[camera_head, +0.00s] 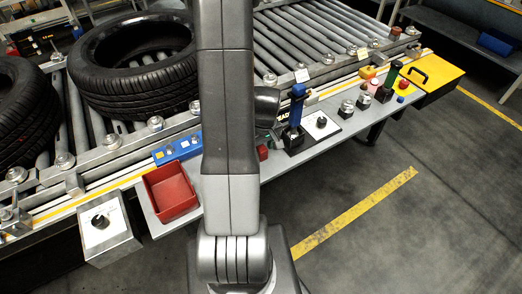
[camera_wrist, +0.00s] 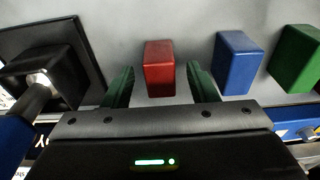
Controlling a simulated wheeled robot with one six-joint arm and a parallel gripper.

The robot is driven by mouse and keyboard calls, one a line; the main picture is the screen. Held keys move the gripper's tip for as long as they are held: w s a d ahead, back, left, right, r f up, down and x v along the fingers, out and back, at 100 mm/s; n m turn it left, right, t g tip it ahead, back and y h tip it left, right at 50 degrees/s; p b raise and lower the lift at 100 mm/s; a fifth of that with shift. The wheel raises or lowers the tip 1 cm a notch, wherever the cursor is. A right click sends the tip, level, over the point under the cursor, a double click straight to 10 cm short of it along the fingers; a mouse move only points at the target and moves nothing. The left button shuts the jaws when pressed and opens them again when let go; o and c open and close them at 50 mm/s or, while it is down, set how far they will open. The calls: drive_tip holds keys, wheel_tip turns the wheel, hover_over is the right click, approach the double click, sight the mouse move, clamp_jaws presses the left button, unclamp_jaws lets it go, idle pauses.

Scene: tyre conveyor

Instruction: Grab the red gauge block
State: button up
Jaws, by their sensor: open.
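The red gauge block (camera_wrist: 159,68) stands on the grey bench top in the middle of the wrist view. My gripper (camera_wrist: 160,74) is open, with one green finger on each side of the block and a visible gap at both sides. The block is not held. In the head view a small part of the red block (camera_head: 263,152) shows just right of my arm. My arm hides the rest of that spot and the fingers there.
In the wrist view a blue block (camera_wrist: 238,63) and a green block (camera_wrist: 297,58) stand to the right. A blue-handled lever (camera_head: 296,105) on a dark base stands close by. A red bin (camera_head: 171,190) and tyres (camera_head: 135,65) on rollers lie left.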

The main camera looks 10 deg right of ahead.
drive_tip(key=shift+f, duration=0.45)
clamp_jaws()
drive_tip(key=shift+w+r, duration=0.1)
drive_tip(key=shift+r, duration=0.1)
